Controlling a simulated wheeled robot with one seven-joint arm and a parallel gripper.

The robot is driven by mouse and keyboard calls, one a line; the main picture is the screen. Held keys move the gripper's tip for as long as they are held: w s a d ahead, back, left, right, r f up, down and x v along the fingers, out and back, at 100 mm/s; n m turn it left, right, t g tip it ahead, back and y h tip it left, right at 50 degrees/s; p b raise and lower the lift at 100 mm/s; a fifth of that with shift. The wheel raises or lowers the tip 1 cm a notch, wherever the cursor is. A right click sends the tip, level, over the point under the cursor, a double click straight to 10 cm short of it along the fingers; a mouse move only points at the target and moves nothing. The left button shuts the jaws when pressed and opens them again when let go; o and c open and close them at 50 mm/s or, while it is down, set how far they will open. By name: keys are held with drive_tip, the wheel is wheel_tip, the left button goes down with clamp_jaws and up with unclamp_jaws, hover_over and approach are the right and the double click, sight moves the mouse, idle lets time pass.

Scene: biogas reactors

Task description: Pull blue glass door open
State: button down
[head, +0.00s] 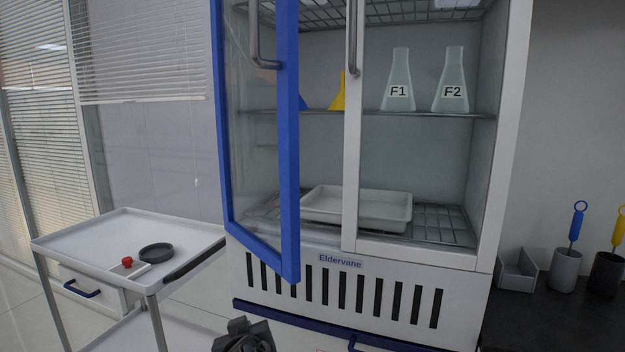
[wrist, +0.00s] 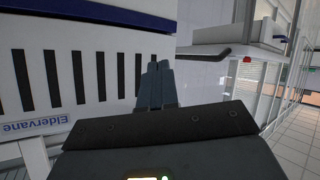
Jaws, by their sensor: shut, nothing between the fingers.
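The blue-framed glass door (head: 288,150) stands partly open in the head view, swung out from its left side. A metal bar handle (head: 258,48) is on it near the top. My gripper (head: 243,338) is low at the bottom edge of the head view, below the door and in front of the cabinet's vented base. In the wrist view my gripper (wrist: 157,82) has its fingers together with nothing between them, beside the vent slots. It appears apart from the door. The door and its handle do not show in the wrist view.
A white trolley (head: 75,243) with a red-knobbed item and black dish stands at left, close to the door. The white-framed door (head: 352,130) looks shut. Flasks and a white tray (head: 375,212) are inside the cabinet. A dark counter (head: 540,320) is at right.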

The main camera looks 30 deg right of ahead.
drive_tip(key=s+d+f+m+g+y, duration=0.1)
drive_tip(key=s+d+f+m+y, duration=0.15)
drive_tip(key=s+d+m, duration=0.4)
drive_tip(key=w+d+r+m+y+b, duration=0.15)
drive_tip(key=d+r+y, duration=0.25)
drive_tip(key=r, duration=0.5)
drive_tip(key=w+d+r+m+y, duration=0.15)
drive_tip(key=d+r+y, duration=0.25)
drive_tip(key=r, duration=0.5)
drive_tip(key=n+y, duration=0.3)
drive_tip(key=y, duration=0.5)
approach(299, 178)
drive_tip(key=shift+m+h, duration=0.25)
drive_tip(key=shift+m, duration=0.1)
drive_tip(key=x, duration=0.8)
drive_tip(key=shift+s+r, duration=0.1)
drive_tip(key=shift+s, duration=0.05)
